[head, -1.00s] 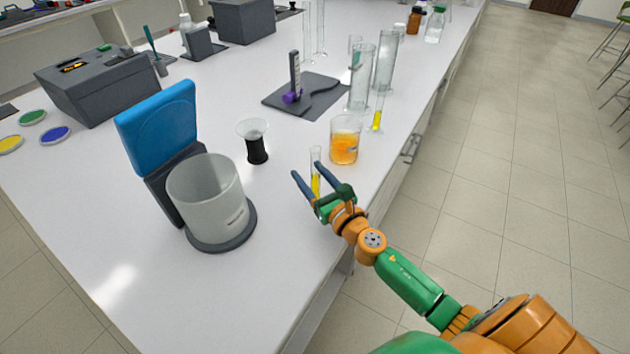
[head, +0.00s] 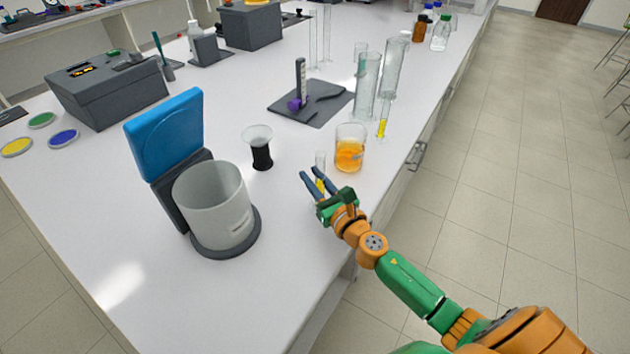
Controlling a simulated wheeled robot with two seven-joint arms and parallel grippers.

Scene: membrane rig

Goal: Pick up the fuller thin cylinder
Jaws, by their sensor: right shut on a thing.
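A thin clear cylinder (head: 320,159) with yellow liquid stands upright near the bench's right edge. My right gripper (head: 309,174) is shut on this near thin cylinder, its fingers around the glass. The fingers hide much of its lower part, so its full liquid level is hard to see. A second thin cylinder (head: 383,122) with yellow liquid at its bottom stands farther back, beside the tall wide cylinders. My left gripper is not in view.
A beaker of orange liquid (head: 349,154) stands just behind the held cylinder. Tall glass cylinders (head: 367,88) stand behind that. A dark-filled flask (head: 261,155) and a device with a large translucent beaker (head: 211,205) are to the left. The front bench top (head: 270,290) is clear.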

